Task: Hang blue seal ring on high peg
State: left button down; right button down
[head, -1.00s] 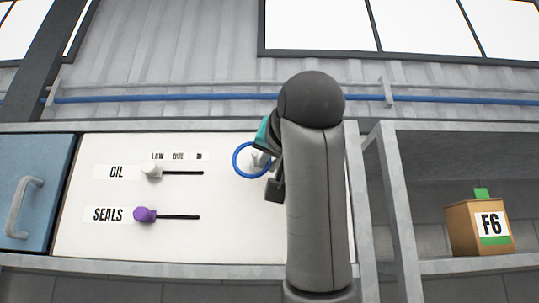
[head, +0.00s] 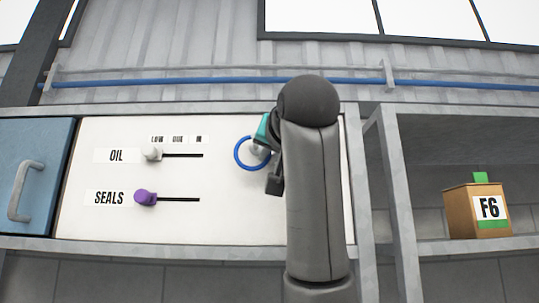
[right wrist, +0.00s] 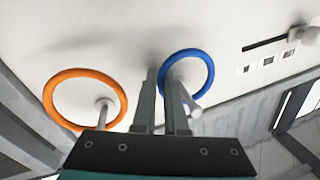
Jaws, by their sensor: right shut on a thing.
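The blue seal ring (head: 236,155) is up at the white panel, left of my right arm in the head view. It also shows in the right wrist view (right wrist: 212,80). My right gripper (right wrist: 160,80) is shut on the ring's edge. A pale peg (right wrist: 195,111) shows within and across the ring's outline; whether it passes through the ring I cannot tell for sure. In the head view the peg (head: 258,150) appears inside the ring, and my arm hides most of the gripper. My left gripper is not in view.
An orange ring (right wrist: 46,98) hangs around another peg (right wrist: 103,112) beside my gripper. The panel (head: 230,225) has a white OIL slider (head: 152,153) and a purple SEALS slider (head: 145,198).

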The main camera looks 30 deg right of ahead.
jog(key=c, duration=0.9)
grip_release()
jog(key=shift+b+v, duration=5.85)
jog(key=shift+v, duration=1.85)
